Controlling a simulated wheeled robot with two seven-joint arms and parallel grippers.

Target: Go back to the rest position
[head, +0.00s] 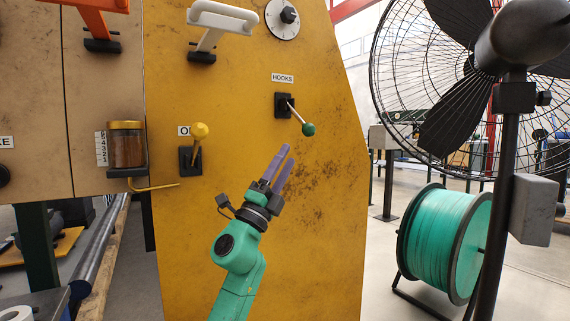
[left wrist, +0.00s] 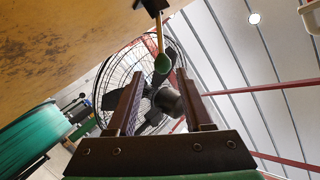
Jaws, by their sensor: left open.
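My left gripper (head: 281,166) is in front of the yellow machine panel (head: 330,220) in the head view, its purple fingers pointing up and slightly right. It is open and empty. In the left wrist view its two fingers (left wrist: 162,105) stand apart with nothing held between them. A lever with a green knob (head: 308,129), under the HOOKS label, is above and right of the fingertips. The green knob (left wrist: 163,63) also shows in the left wrist view, beyond the fingertips and apart from them. My right gripper is not in view.
A lever with a yellow knob (head: 200,131) is left of my gripper. A jar (head: 126,146) stands on a small bracket, with a bent yellow rod below. A black fan (head: 500,70) and a green wire spool (head: 445,240) stand at the right.

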